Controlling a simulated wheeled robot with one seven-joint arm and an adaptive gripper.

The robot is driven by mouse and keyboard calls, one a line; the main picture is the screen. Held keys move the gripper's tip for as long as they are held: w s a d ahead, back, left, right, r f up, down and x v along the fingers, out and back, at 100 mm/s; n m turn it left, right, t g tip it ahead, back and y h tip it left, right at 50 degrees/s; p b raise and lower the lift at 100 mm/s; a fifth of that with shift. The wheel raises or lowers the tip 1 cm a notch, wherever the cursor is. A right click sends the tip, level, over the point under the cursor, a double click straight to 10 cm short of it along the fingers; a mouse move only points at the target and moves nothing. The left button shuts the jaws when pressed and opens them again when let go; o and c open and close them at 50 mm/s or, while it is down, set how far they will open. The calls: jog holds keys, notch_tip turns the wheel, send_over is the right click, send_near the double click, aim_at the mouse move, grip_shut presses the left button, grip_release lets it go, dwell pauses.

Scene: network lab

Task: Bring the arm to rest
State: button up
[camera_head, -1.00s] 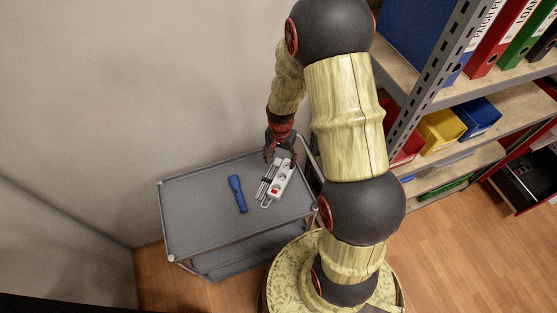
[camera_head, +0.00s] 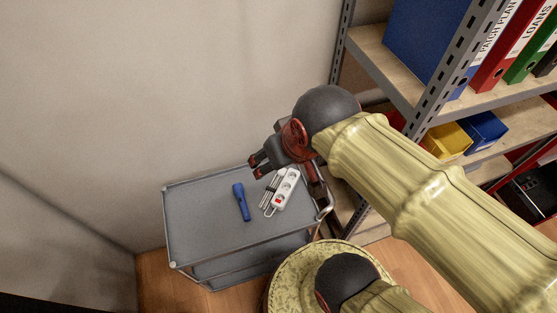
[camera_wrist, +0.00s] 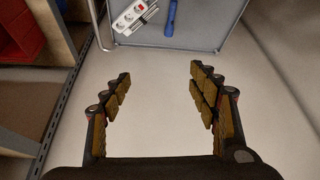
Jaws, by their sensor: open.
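The top trolley tray (camera_head: 205,235) is a grey flat tray with a raised rim; its edge shows at the top of the wrist view (camera_wrist: 185,42). No separate loose cable can be made out for certain. A white power strip (camera_head: 287,187) with a red switch lies on the tray's right part, with thin dark and pale strands (camera_head: 268,190) beside it and a pale loop at its near end. My gripper (camera_head: 255,166) is above the tray's back edge, apart from the power strip. In the wrist view my gripper (camera_wrist: 158,85) is open with nothing between its fingers.
A blue flashlight (camera_head: 240,201) lies on the tray left of the power strip. The tray's left half is bare. A bare wall (camera_head: 200,90) stands behind the trolley. A metal shelf (camera_head: 425,100) with binders and coloured bins stands to the right, close to my arm.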

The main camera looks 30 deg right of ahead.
jog(key=shift+s+a+r, duration=0.15)
jog(key=shift+s+r, duration=0.15)
jog(key=shift+s, duration=0.3)
jog(key=shift+f, duration=0.1)
notch_tip(320, 180, down, 10)
jog(key=b, duration=1)
jog(key=shift+r, duration=0.3)
jog(key=shift+c, duration=0.8)
